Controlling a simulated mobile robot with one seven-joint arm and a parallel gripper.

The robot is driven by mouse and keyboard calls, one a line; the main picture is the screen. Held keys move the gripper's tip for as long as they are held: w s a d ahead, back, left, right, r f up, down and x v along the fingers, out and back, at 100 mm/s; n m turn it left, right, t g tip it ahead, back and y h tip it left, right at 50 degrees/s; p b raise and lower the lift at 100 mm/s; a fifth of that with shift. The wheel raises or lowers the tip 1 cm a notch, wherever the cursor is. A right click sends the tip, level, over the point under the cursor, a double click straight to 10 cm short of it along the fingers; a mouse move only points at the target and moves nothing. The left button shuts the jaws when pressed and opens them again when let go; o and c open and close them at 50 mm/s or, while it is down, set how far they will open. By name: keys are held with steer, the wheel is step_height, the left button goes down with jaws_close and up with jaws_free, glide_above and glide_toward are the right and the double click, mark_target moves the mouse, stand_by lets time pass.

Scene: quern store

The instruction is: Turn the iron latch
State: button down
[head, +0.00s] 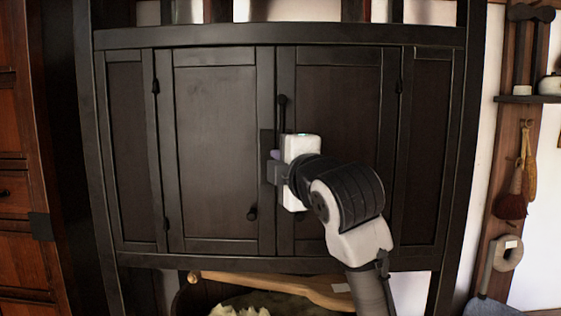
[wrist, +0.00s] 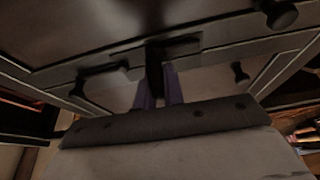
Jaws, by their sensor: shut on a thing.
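The iron latch (head: 266,142) is a dark piece at the meeting edges of the two doors of a black wooden cabinet (head: 215,150). My gripper (head: 274,157) is at the latch, in front of the door seam, and its body hides part of the latch and the right door. In the wrist view, the purple fingers of my gripper (wrist: 159,80) are shut on the dark latch (wrist: 154,62), which stands upright between them. A dark plate lies behind it. Both cabinet doors look closed.
A round knob (head: 252,213) sits low on the left door. A dark upright handle (head: 282,108) is above my gripper. A red-brown chest (head: 20,180) stands at the left. Tools hang on a wooden post (head: 515,150) at the right. A wooden piece (head: 285,288) lies below the cabinet.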

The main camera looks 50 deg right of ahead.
stand_by(0.6)
steer(key=c, duration=1.5)
jaws_free()
steer(key=shift+s, duration=0.1)
steer(key=b+v, duration=0.4)
steer(key=v, duration=0.9)
steer(key=shift+s+a+r, duration=0.2)
steer(key=shift+s+a, duration=0.05)
